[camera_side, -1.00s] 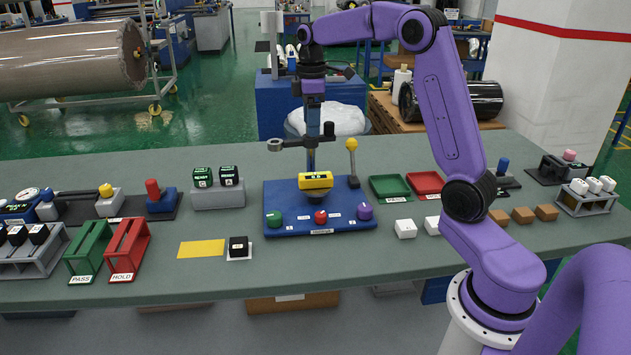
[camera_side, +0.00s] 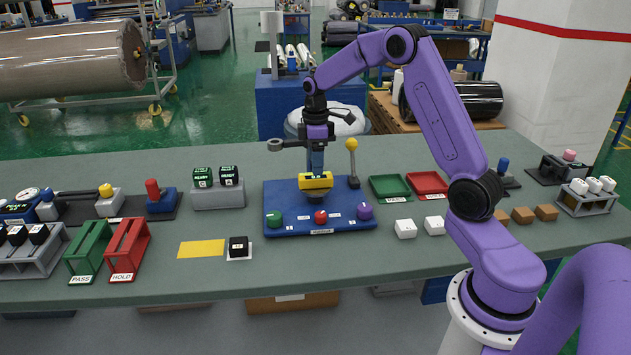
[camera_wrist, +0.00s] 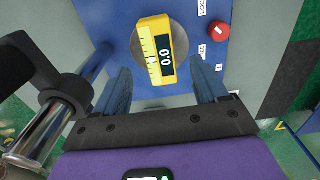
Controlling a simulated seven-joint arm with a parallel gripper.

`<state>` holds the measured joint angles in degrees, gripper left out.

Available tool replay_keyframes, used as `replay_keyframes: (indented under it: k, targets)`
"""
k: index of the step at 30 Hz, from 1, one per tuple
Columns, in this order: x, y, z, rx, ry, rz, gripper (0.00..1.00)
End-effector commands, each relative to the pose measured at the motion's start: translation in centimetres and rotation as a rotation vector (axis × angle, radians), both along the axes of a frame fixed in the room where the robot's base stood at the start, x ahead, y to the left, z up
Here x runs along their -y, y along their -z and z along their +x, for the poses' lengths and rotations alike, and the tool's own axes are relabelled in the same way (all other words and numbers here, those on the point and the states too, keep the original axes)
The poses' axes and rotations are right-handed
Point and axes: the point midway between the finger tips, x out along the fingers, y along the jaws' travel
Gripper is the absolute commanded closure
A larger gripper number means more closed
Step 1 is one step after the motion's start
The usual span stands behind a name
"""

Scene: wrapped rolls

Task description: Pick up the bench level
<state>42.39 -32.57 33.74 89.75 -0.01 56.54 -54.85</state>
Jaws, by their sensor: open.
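The bench level is a yellow block (camera_side: 316,181) with a dark display, resting on a round grey pedestal on the blue board (camera_side: 275,190). In the wrist view the level (camera_wrist: 155,50) shows a bubble scale and a display reading 0.0. My gripper (camera_side: 316,176) is right over the level in the side view, its fingers hiding part of it. In the wrist view my open gripper (camera_wrist: 165,88) has one finger on each side of the level's near end, with gaps between.
A yellow-topped lever (camera_side: 352,160) stands right of the level. Green, red (camera_side: 321,217) and purple knobs line the board's front. Green and red trays (camera_side: 390,187) lie to the right.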

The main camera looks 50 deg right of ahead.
Motion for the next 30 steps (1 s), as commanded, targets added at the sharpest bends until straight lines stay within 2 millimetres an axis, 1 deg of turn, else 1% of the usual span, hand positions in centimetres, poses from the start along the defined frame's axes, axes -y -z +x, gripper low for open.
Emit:
replay_keyframes:
  k: [4, 9, 12, 16, 22, 23, 24, 26, 27, 28, 29, 30]
  targets:
    - [0.0, 1.0, 0.0, -0.001, 0.000, 0.000, 0.28]
    - [0.1, 3.5, 0.0, -0.003, 0.001, 0.000, 0.28]
    - [0.0, 4.6, 0.0, -0.002, 0.001, 0.001, 0.28]
    - [0.0, 5.3, 0.1, 0.000, 0.001, 0.000, 0.28]
    - [0.0, 5.3, 0.1, 0.001, 0.001, 0.000, 0.28]
    - [0.0, 5.3, 0.1, 0.001, 0.001, 0.000, 0.31]
    - [0.0, 5.3, 0.1, 0.001, 0.001, 0.000, 0.44]
    - [0.0, 5.3, 0.1, 0.001, 0.000, 0.000, 0.63]
    - [0.0, 5.3, 0.1, 0.001, 0.000, -0.001, 0.77]
    - [0.0, 5.3, 0.1, 0.001, 0.000, -0.001, 0.86]
    - [0.0, 5.3, 0.1, 0.001, 0.000, -0.001, 0.89]
    - [0.0, 5.3, 0.1, 0.001, 0.000, 0.000, 0.95]
